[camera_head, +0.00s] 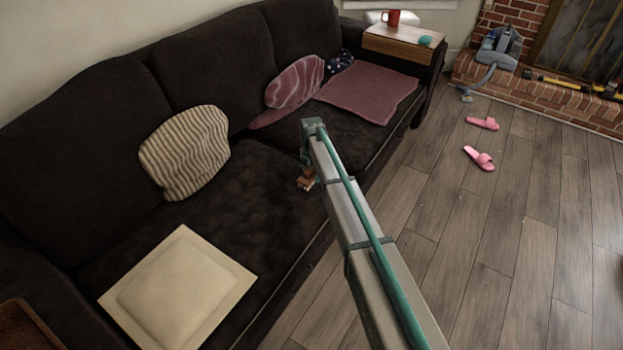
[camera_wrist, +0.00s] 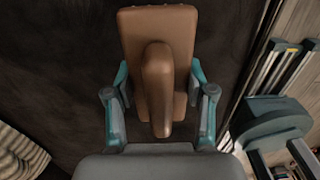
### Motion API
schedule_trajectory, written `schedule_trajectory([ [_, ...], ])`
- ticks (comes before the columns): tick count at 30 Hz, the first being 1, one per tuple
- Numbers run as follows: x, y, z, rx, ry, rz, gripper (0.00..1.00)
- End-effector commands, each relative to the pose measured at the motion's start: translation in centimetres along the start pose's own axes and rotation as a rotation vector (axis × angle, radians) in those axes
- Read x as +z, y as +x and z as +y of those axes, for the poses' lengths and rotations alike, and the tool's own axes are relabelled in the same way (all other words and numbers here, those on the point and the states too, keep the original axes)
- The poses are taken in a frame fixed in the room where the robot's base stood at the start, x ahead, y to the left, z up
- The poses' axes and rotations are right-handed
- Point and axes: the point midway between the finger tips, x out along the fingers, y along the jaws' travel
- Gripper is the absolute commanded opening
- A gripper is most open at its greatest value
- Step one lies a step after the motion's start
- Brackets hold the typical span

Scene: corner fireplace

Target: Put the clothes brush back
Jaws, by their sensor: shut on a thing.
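The clothes brush (camera_wrist: 158,45) is brown with a raised handle along its back. In the wrist view it sits between the teal fingers of my gripper (camera_wrist: 160,95), which is shut on it. In the head view only a small brown part of the brush (camera_head: 306,182) shows below the end of my arm, over the front part of the dark sofa seat. My gripper is mostly hidden there behind the arm. I cannot tell whether the brush touches the seat.
The dark sofa (camera_head: 265,195) holds a striped cushion (camera_head: 186,152), a cream cushion (camera_head: 178,288), a pink cushion (camera_head: 296,82) and a pink cloth (camera_head: 368,92). A wooden tray (camera_head: 403,42) with a red mug (camera_head: 391,18) is on the far armrest. Pink slippers (camera_head: 479,158) lie on the floor.

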Motion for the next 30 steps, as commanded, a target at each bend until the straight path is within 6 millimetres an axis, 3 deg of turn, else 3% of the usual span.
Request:
schedule_trajectory([
  [4,-0.1,1.9,-0.1,0.000,0.000,0.000,0.26],
  [16,-0.1,2.3,-0.2,0.000,0.000,0.000,0.26],
  [17,-0.1,2.3,-0.2,0.000,0.000,0.000,0.55],
  [21,-0.1,2.3,-0.2,0.000,0.000,0.000,0.79],
  [30,-0.1,2.2,-0.2,0.000,0.000,0.000,0.79],
])
